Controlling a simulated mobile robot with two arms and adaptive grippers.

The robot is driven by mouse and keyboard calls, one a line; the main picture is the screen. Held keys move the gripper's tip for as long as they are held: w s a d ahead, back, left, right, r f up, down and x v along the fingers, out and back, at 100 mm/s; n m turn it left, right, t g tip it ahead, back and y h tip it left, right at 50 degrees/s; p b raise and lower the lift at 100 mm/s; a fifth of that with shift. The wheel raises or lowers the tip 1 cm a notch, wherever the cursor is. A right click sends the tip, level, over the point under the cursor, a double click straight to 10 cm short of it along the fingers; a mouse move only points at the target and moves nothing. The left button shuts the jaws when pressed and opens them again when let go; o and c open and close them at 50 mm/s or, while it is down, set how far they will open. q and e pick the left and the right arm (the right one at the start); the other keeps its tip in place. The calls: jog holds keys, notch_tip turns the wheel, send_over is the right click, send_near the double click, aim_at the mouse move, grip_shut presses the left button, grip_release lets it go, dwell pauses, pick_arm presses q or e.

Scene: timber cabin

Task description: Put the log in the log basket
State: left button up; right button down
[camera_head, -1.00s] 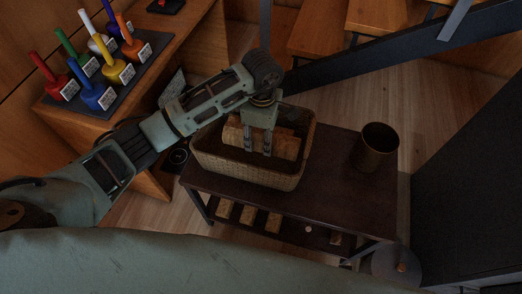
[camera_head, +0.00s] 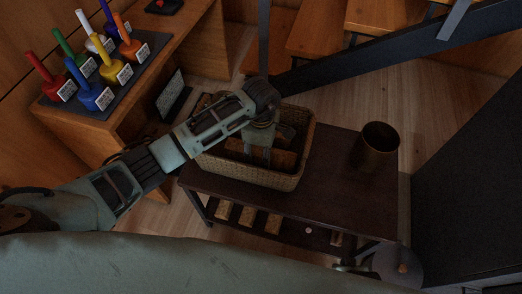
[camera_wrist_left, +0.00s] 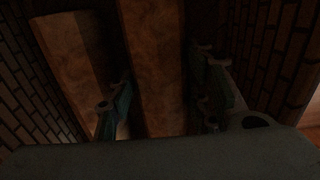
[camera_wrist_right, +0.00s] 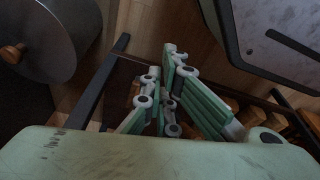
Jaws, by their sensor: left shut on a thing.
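My left gripper (camera_head: 258,158) reaches down into the woven log basket (camera_head: 290,182) on the dark table. It is shut on a brown log (camera_head: 284,160), low inside the basket walls. In the left wrist view, this log (camera_wrist_left: 155,65) lies between the two fingers. A second log (camera_wrist_left: 75,45) lies to its left, and brick-patterned basket walls show on both sides. The gripper and the dim light hide whether the held log touches the basket floor. My right gripper (camera_wrist_right: 163,85) shows in its wrist view, away from the basket; its fingers look close together, but any gap is unclear.
A dark metal bucket (camera_head: 376,147) stands on the table (camera_head: 335,190), right of the basket. Several logs (camera_head: 247,217) lie on the shelf below. Coloured handled objects (camera_head: 98,65) stand on the desk at left. A round grey object (camera_head: 398,268) is at lower right.

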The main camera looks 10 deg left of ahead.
aim_at(261, 149)
pick_arm(q)
jog(key=o, duration=1.1)
jog(key=shift+o, duration=0.2)
pick_arm(e)
jog(key=shift+r, duration=0.15)
jog(key=shift+w, duration=0.1)
pick_arm(q)
jog(key=shift+r, duration=0.35)
notch_tip(261, 149, up, 12)
jog(key=p, duration=0.1)
jog(key=shift+f, duration=0.25)
pick_arm(e)
jog(key=s+f, duration=0.3)
jog(key=f, duration=0.1)
jog(key=shift+d, duration=0.25)
jog(key=shift+s, duration=0.1)
